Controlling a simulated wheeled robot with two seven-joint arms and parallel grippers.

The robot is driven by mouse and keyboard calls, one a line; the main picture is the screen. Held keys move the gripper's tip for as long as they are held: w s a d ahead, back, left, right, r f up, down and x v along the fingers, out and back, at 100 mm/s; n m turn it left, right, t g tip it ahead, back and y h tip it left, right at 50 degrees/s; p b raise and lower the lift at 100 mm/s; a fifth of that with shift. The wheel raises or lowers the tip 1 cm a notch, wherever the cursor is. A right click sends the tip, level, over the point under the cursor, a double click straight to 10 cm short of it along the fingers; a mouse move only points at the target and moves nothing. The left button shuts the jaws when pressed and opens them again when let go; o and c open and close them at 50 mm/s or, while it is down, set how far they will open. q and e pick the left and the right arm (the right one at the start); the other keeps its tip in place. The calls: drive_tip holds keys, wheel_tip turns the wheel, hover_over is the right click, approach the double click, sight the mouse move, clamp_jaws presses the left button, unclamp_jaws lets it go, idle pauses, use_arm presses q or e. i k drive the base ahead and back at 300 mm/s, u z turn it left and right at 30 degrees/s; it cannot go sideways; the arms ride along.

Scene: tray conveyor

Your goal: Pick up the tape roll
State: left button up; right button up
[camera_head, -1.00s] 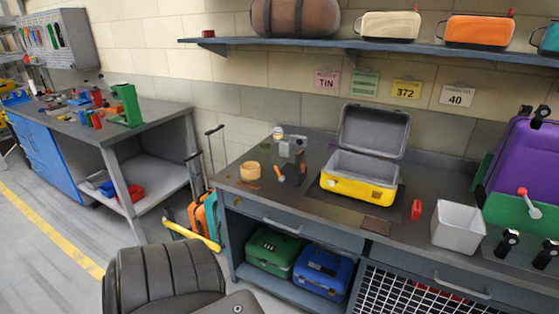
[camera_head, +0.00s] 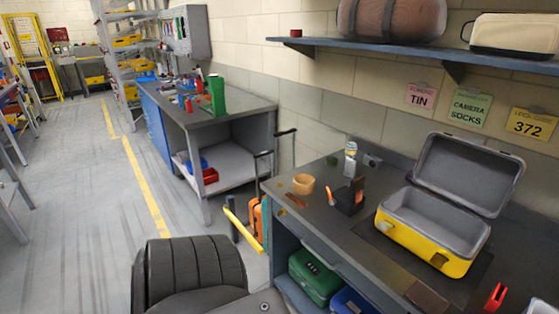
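A tan, round, ring-like object (camera_head: 303,184), which looks like the tape roll, sits on the left part of the dark workbench top (camera_head: 330,222). It stands near the bench's left end, left of a dark block with an orange-handled item (camera_head: 347,197). Nothing is touching it from above. Neither of my grippers shows in the head view.
An open yellow case (camera_head: 440,250) with a grey lid stands on the bench to the right. A small red item (camera_head: 495,296) lies near the bottom right. A shelf (camera_head: 440,50) hangs above. Open grey floor (camera_head: 80,220) lies left, with another bench (camera_head: 235,104) behind.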

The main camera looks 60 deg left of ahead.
sight(303, 183)
drive_tip(key=u, duration=0.7)
drive_tip(key=i, duration=0.65)
drive_tip(key=u, duration=0.7)
